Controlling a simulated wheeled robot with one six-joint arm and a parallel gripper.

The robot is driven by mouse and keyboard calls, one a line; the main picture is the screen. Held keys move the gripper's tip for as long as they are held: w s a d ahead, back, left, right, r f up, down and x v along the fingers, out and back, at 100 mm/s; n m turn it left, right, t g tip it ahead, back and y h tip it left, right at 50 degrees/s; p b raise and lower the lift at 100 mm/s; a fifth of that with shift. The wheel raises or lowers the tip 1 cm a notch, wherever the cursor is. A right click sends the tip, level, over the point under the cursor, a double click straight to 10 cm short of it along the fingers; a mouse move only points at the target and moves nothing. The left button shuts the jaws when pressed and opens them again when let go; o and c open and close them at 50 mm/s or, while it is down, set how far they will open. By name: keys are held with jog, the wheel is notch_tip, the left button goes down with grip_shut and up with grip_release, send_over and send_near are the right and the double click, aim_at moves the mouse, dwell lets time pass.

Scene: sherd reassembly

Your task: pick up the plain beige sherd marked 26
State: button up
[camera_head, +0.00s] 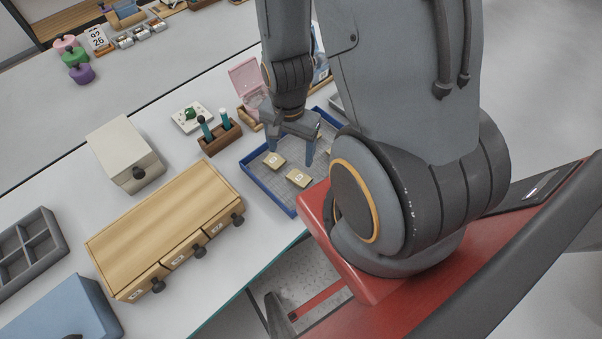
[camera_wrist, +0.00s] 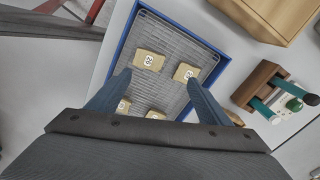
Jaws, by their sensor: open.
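Several beige sherds with small dark-on-white marks lie in a blue-rimmed tray (camera_head: 270,198) with a grey mesh floor. The head view shows one sherd (camera_head: 274,160) near my gripper and another sherd (camera_head: 299,178) nearer the front. The wrist view shows an upper-left sherd (camera_wrist: 148,61), a right sherd (camera_wrist: 185,72), a lower-left sherd (camera_wrist: 123,105) and a lower-middle sherd (camera_wrist: 155,114). The marks are too small to tell which reads 26. My gripper (camera_head: 290,150) is open and empty over the tray. In the wrist view its fingers (camera_wrist: 158,80) straddle the middle sherds, partly covering the lower-left one.
A wooden holder (camera_head: 220,138) with teal-handled tools stands left of the tray. A wooden drawer unit (camera_head: 160,220), a cream box (camera_head: 122,150) and a grey compartment tray (camera_head: 28,252) stand further left. A pink open box (camera_head: 246,82) is behind the tray.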

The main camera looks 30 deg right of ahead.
aim_at(299, 177)
jog(key=s+f+m, duration=0.1)
jog(key=s+f+m+p, duration=0.1)
jog(key=shift+s+d+m, duration=0.3)
jog(key=shift+w+d+f+b, duration=0.1)
jog(key=shift+f+b, duration=1.6)
jog(key=shift+f, duration=1.5)
jog(key=shift+f+p, duration=0.35)
jog(key=shift+f, duration=0.4)
jog(key=c, duration=1.1)
